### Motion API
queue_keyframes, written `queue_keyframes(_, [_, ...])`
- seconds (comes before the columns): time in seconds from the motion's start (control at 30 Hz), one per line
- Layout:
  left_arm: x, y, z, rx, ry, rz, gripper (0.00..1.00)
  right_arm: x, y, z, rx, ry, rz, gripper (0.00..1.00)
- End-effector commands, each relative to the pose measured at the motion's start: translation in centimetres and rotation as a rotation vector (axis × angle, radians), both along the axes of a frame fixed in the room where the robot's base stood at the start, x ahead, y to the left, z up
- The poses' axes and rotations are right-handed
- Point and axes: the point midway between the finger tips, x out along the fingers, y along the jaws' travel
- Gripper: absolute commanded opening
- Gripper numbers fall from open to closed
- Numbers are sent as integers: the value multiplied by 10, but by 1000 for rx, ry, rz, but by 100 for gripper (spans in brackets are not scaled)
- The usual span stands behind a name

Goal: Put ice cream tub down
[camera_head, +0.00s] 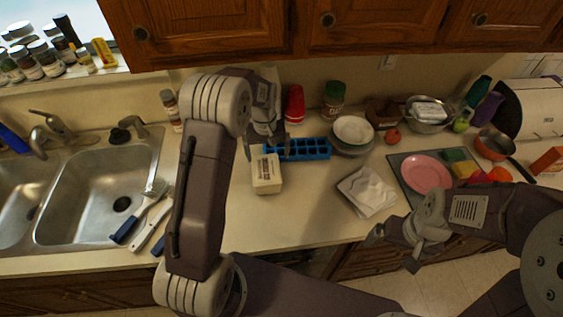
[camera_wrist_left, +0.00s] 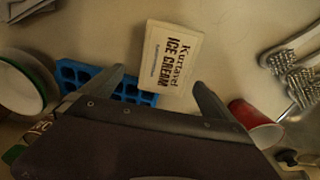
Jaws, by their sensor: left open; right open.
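The ice cream tub (camera_head: 266,174) is a small cream-coloured box standing on the counter, just in front of the blue ice cube tray. In the left wrist view the tub (camera_wrist_left: 170,55) shows its lid with dark "ICE CREAM" lettering, beyond my fingertips. My left gripper (camera_head: 265,152) is open and empty, above and just behind the tub; its two fingers (camera_wrist_left: 158,82) show apart in the left wrist view. My right gripper (camera_head: 395,248) is open and empty at the counter's front edge, far to the right of the tub.
The blue ice cube tray (camera_head: 308,149) lies behind the tub, with red cups (camera_head: 294,105) further back. Brushes (camera_head: 148,215) lie between the sink (camera_head: 95,190) and the tub. A white napkin stack (camera_head: 367,191) and a pink plate (camera_head: 426,174) are to the right. Counter in front of the tub is clear.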

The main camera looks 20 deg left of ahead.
Motion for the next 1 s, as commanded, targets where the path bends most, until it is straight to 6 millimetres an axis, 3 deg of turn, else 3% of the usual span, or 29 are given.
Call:
queue_keyframes(0.1, [-6, 6, -8, -4, 46, 14, 100, 0, 0, 15, 0, 0, 0, 100])
queue_keyframes(0.37, [-12, 9, -17, -7, 69, 23, 100, 0, 0, 20, 0, 0, 0, 100])
queue_keyframes(0.6, [-12, 9, -49, -7, 69, 22, 100, 0, 0, 31, 0, 0, 0, 100])
queue_keyframes(0.77, [-12, 9, -55, -6, 68, 22, 100, 0, 0, 34, 0, 0, 0, 100])
queue_keyframes(1.0, [-12, 11, -95, -7, 70, 22, 100, 0, 0, 54, 0, 0, 0, 100])
